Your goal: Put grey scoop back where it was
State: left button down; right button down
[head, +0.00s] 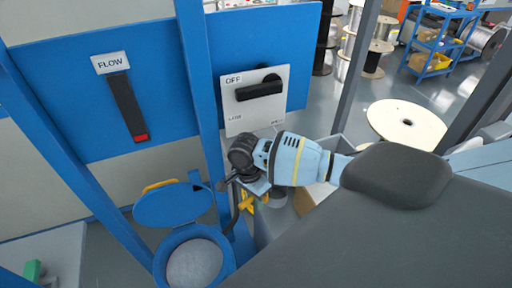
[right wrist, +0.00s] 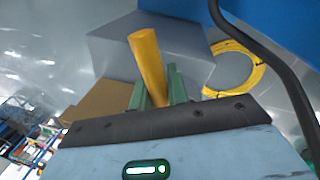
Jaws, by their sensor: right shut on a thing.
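My right gripper (head: 256,196) points down over a grey bin (head: 264,226) in the head view. In the right wrist view its green fingers (right wrist: 158,92) are shut on a yellow bar (right wrist: 148,62), which looks like the scoop's handle. The scoop's grey part cannot be told apart from the grey surfaces behind it. The blue hopper (head: 158,256) stands left of the gripper, its round lid (head: 172,205) open and pale material (head: 194,264) inside. My left gripper is not in view.
A cardboard box (head: 304,201) is beside the bin. A blue post (head: 200,80) rises close to the gripper. Behind are the FLOW panel (head: 110,63) and a black OFF switch (head: 259,91). A yellow cable coil (right wrist: 252,75) lies near the bin in the right wrist view.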

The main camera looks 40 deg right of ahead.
jog(key=shift+f, duration=0.1)
notch_tip(320, 180, down, 5)
jog(key=shift+r+b, duration=0.15)
jog(key=shift+b, duration=0.35)
jog(key=c, duration=1.4)
grip_release()
jog(key=shift+o, duration=0.2)
